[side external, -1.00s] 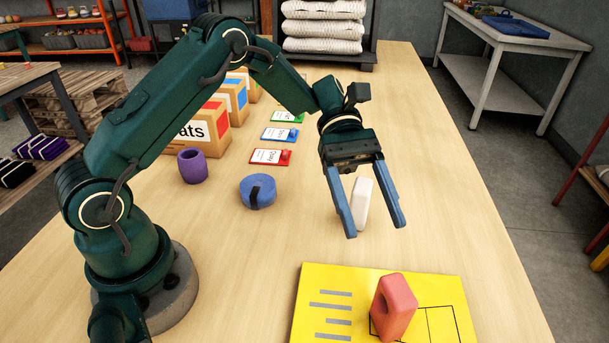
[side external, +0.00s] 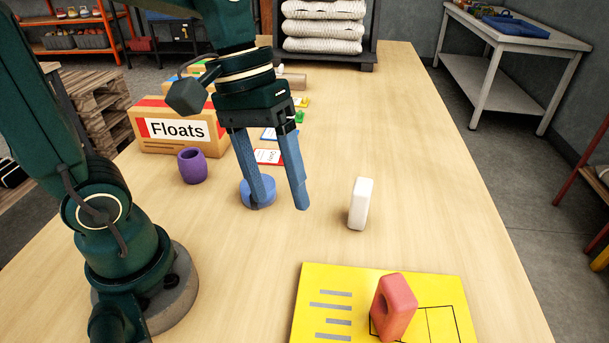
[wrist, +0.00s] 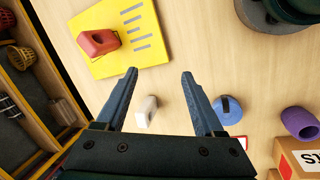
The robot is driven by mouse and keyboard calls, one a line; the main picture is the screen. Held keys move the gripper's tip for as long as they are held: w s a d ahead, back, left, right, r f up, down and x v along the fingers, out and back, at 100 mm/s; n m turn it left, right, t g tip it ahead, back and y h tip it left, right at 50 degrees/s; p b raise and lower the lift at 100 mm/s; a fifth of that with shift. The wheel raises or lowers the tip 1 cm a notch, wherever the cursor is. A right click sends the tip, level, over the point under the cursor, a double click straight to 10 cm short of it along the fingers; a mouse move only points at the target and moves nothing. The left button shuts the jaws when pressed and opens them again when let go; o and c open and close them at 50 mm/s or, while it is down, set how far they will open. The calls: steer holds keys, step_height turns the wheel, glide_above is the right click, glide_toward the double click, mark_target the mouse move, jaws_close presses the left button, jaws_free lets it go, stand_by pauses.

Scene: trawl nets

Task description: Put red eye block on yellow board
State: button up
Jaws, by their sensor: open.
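The red eye block (side external: 394,306), with a hole through it, stands on the yellow board (side external: 320,280), partly over the black outlined boxes. In the wrist view the red block (wrist: 98,42) lies on the yellow board (wrist: 120,66) at the upper left. My gripper (side external: 280,207) is open and empty above the table, in front of the blue round float (side external: 262,191) in the side view. It is well apart from the red block. In the wrist view my gripper (wrist: 160,72) has bare wood between its fingertips.
A white block (side external: 358,204) stands alone on the table between my gripper and the board. A purple cup-like piece (side external: 192,166) and a Floats box (side external: 176,130) are at the left. Cards (side external: 268,157) lie behind my gripper. The table's right side is clear.

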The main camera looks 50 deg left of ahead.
steer(key=shift+s+a+m+t+y, duration=0.5)
steer(key=shift+a+m+t+y, duration=0.05)
steer(key=shift+a+m+t, duration=0.25)
steer(key=shift+s+a+m+t+y, duration=0.5)
steer(key=shift+a+m+t, duration=0.25)
steer(key=shift+t, duration=0.05)
steer(key=shift+s+a+m+t+y, duration=0.5)
steer(key=shift+a+m+t+y, duration=0.05)
steer(key=shift+a+m+t, duration=0.25)
